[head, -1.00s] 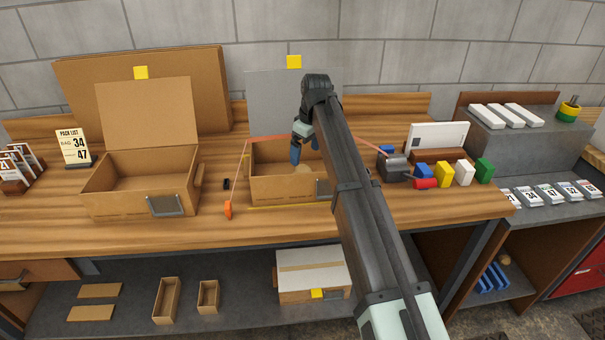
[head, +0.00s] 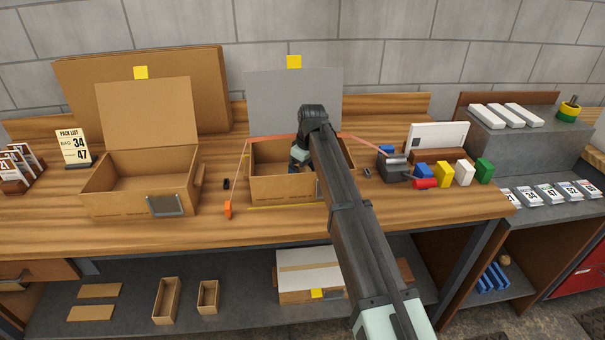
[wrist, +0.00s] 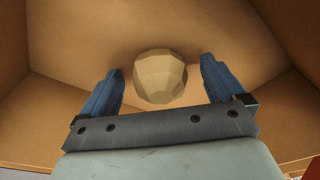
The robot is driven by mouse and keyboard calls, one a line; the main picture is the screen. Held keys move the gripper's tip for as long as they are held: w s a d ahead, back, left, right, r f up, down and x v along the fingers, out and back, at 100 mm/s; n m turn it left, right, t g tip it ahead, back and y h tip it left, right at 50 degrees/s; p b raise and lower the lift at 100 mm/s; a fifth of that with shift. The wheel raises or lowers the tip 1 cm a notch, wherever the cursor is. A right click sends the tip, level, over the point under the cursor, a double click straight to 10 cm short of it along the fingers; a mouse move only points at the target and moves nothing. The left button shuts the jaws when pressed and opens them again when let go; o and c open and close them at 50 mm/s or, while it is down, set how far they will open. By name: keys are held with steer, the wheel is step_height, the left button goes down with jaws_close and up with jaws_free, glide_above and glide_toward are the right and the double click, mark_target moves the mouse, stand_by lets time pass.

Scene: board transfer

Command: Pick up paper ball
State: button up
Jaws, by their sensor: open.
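The paper ball (wrist: 160,77) is a tan, faceted ball on the floor of a cardboard box, seen in the wrist view. My gripper (wrist: 163,82) is open, with one blue finger on each side of the ball and a gap at both sides. In the head view my gripper (head: 298,165) is down inside the middle cardboard box (head: 282,190), its fingers mostly hidden by the box and my arm. The ball cannot be made out in the head view.
Box walls surround my gripper closely. A grey panel (head: 292,100) stands behind this box. Another open box (head: 140,190) stands left.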

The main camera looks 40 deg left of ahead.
steer(key=shift+c, duration=0.2)
steer(key=c, duration=1)
steer(key=shift+r, duration=0.1)
